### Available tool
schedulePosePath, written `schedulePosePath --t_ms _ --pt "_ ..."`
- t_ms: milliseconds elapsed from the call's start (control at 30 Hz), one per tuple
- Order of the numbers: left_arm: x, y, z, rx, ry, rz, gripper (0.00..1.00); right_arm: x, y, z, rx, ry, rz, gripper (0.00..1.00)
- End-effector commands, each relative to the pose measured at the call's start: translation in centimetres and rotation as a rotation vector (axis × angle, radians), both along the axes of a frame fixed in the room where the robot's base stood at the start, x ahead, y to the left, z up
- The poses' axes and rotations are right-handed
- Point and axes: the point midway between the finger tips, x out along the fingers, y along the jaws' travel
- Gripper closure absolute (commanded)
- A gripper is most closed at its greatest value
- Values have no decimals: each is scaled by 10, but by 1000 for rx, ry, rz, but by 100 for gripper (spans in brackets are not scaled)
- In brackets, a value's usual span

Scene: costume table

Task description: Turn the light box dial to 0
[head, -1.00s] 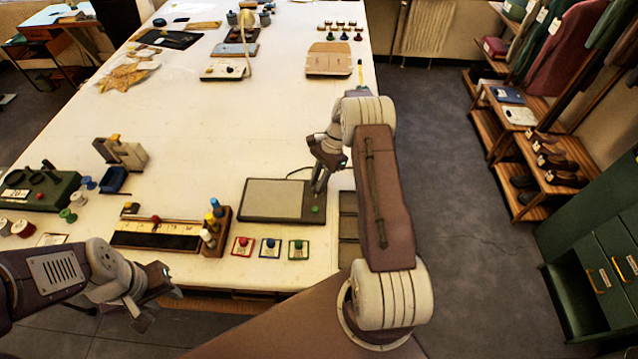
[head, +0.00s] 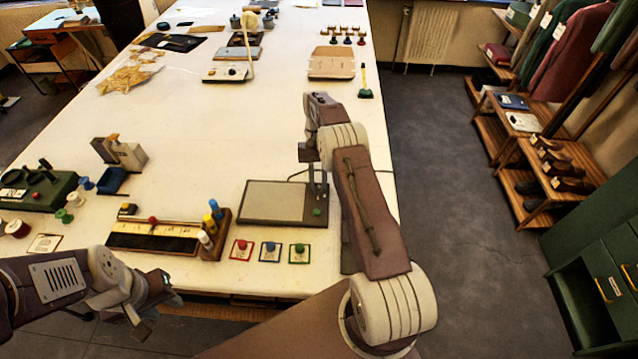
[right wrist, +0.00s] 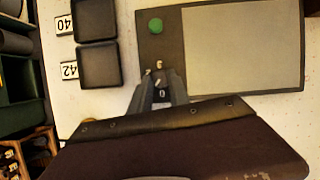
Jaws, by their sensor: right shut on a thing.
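The light box (head: 268,201), a dark flat box with a grey panel, lies near the front right of the table. It also shows in the right wrist view (right wrist: 245,50), with a green button (right wrist: 155,26) at its edge. My right gripper (head: 317,192) points down at the box's right strip. In the right wrist view its fingers (right wrist: 160,80) are shut on the small dial (right wrist: 158,78). A "0" mark sits on the near side of the dial and another mark on the far side. The fingers hide much of the dial; I cannot tell its exact setting. My left gripper (head: 155,305) is empty at the table's front left; its opening is unclear.
Two dark trays (right wrist: 98,66) labelled 40 and 42 lie beside the light box. Red, blue and green button cards (head: 270,251) lie in front of it. The middle of the table is clear.

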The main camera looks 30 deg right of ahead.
Motion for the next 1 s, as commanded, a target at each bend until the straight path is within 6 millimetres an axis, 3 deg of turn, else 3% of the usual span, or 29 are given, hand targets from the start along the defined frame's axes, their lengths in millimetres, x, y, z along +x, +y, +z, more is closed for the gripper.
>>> schedulePosePath --t_ms 500,1000 --pt "0 0 0 0 0 0 64 0 5 0 2 4 452 100" --pt "0 0 3 0 0 0 64 0 6 -1 2 3 663 100"
